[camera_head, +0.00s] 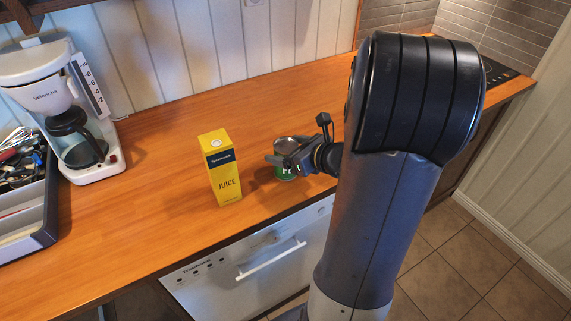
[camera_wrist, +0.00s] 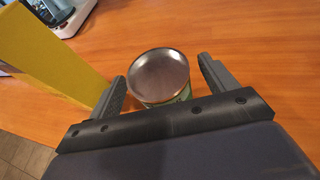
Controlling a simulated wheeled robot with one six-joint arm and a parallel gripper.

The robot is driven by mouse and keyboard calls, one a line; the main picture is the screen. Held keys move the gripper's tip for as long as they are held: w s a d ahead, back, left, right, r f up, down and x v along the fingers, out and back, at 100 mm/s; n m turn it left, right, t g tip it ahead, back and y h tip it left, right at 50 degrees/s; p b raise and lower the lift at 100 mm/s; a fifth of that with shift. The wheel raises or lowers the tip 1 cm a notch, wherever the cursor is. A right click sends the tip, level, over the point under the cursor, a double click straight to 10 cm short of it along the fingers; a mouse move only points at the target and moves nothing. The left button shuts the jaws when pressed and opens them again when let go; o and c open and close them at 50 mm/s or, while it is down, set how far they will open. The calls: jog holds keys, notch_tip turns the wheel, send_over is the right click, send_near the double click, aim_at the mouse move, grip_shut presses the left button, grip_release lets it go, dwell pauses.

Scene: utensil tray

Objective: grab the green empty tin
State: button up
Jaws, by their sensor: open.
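The green tin (camera_head: 284,173) stands upright on the wooden counter, to the right of the juice carton. Its upper part is partly hidden by my gripper in the head view. In the wrist view the tin (camera_wrist: 160,78) shows its round silvery top, with a strip of green side below. My gripper (camera_wrist: 163,82) is open, with one finger on each side of the tin. A small gap shows at the right finger; the left finger is very close to the tin, and I cannot tell whether it touches.
A yellow juice carton (camera_head: 222,172) stands close on the left; it also shows in the wrist view (camera_wrist: 50,50) near the left finger. A coffee maker (camera_head: 70,115) and a utensil tray (camera_head: 28,215) are at the far left. The counter (camera_head: 140,200) between is clear.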

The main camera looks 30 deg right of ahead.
jog(key=shift+x, duration=1.2)
jog(key=shift+c, duration=0.3)
jog(key=c, duration=1.2)
jog(key=shift+c, duration=0.2)
